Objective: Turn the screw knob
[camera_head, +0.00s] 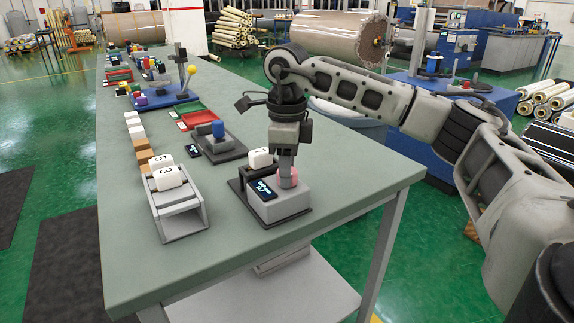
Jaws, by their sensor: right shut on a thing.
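A pink knob (289,181) sits on top of a small grey device (280,205) with a lit display (264,191), near the table's front right. My right gripper (286,168) points straight down and is shut on the pink knob, its fingers hiding part of it. A second, similar device (222,146) with a blue knob (218,129) stands farther back. My left gripper is not in view.
The long green-grey table (135,270) holds a white rack (181,222) with numbered white blocks (166,178) left of the device. A numbered white block (260,158) stands right behind the device. Red and green trays (197,118) lie farther back. The table's front area is clear.

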